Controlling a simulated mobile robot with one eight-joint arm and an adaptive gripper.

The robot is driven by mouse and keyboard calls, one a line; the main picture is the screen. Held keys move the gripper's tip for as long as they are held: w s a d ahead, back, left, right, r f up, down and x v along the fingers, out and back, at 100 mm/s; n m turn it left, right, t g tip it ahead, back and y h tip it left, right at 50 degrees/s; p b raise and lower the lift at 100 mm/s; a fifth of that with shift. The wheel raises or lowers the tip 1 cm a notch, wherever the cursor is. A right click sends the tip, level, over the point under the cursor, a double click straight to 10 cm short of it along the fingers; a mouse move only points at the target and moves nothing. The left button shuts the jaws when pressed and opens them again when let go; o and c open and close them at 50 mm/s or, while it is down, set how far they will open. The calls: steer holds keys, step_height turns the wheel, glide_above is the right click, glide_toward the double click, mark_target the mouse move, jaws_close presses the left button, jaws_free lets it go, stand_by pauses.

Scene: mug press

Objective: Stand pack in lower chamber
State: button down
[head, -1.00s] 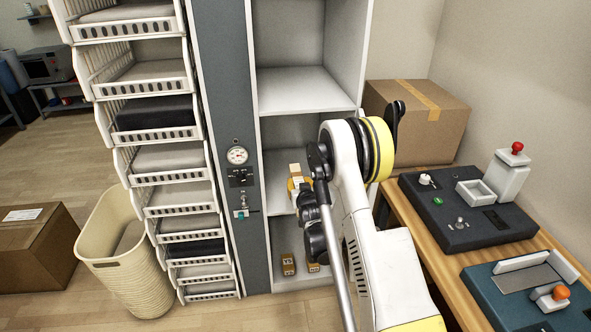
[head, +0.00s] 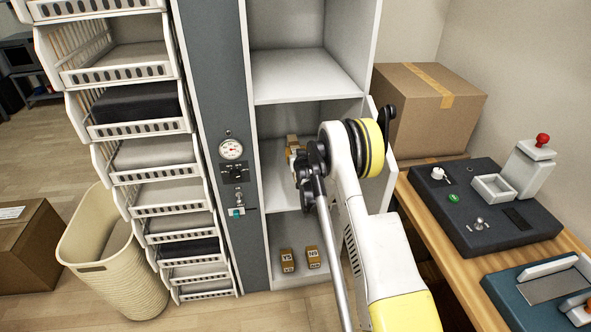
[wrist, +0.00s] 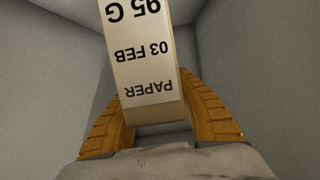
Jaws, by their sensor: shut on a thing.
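My gripper (head: 293,158) is shut on a small brown pack (head: 292,140) in front of or inside the middle visible chamber of the white cabinet (head: 308,92); its exact depth is hard to tell. In the wrist view the pack's white label (wrist: 149,50) reads "PAPER", "03 FEB" and "95 G" upside down. The pack stands up between the orange fingers (wrist: 158,118), with grey walls around it. The chamber below holds two similar labelled packs, one at left (head: 287,261) and one at right (head: 313,257), both upright on its floor. My arm hides part of both chambers.
A grey panel with a gauge (head: 231,149) and switches borders the cabinet's left side. Stacked white bins (head: 150,128) and a beige basket (head: 118,262) stand further left. At right, a wooden bench (head: 440,232) carries a cardboard box (head: 428,110) and control devices (head: 490,205).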

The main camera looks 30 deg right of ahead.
step_height(320, 180, down, 8)
steer(key=b, duration=0.2)
steer(key=shift+r+b, duration=0.2)
steer(key=shift+b, duration=0.2)
steer(key=shift+f, duration=0.1)
steer(key=c, duration=1.1)
jaws_free()
steer(key=shift+o, duration=0.2)
